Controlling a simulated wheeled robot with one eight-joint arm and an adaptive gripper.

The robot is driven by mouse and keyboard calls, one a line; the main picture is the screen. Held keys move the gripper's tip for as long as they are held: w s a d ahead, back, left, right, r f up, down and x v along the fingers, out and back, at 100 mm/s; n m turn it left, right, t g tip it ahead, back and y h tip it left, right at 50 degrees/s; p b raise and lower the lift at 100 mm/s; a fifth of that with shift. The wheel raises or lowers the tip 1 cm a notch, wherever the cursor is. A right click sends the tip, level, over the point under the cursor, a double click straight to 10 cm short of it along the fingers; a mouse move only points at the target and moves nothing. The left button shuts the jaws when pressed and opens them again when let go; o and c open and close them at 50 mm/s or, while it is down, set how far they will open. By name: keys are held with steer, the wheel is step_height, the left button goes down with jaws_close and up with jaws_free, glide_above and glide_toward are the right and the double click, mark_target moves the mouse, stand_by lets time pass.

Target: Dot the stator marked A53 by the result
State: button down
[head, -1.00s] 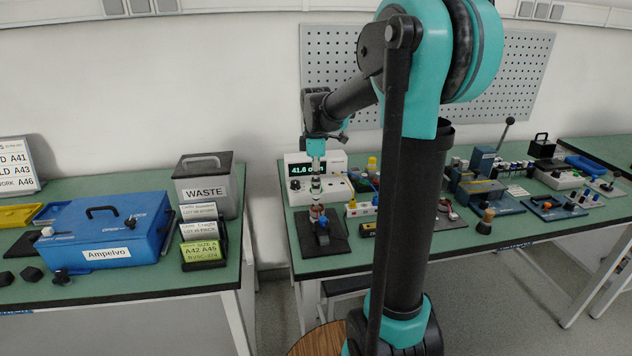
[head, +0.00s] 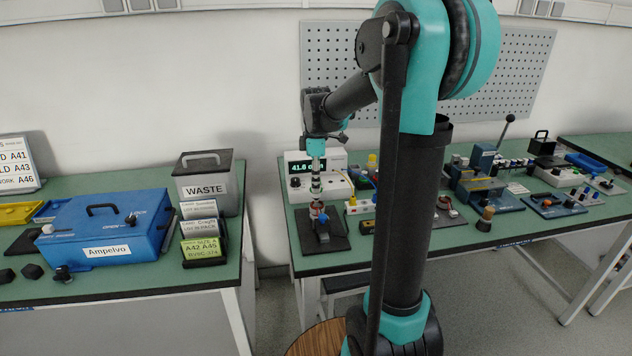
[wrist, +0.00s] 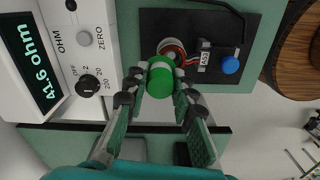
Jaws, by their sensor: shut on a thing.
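My gripper (wrist: 162,92) is shut on a green round-topped piece (wrist: 160,80), gripped between its two fingers. Beyond the green piece, and partly hidden by it, is a stator with copper windings (wrist: 172,50) on a black plate (wrist: 158,20). A tag reading A53 (wrist: 203,60) stands beside it, with wires running to the stator. I cannot tell whether the green piece touches the stator. In the head view my gripper (head: 316,192) is upright over the stator (head: 318,212). The ohmmeter display (wrist: 36,62) reads 41.6 ohm.
A blue knob (wrist: 230,65) is on the black plate. The meter's range dial (wrist: 88,82) is close to my fingers. Left of the gap, another table holds a waste bin (head: 204,185), a blue Ampelvo box (head: 105,228) and several cards (head: 203,250). More fixtures stand to the right.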

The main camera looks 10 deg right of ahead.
steer(key=shift+r, duration=2.95)
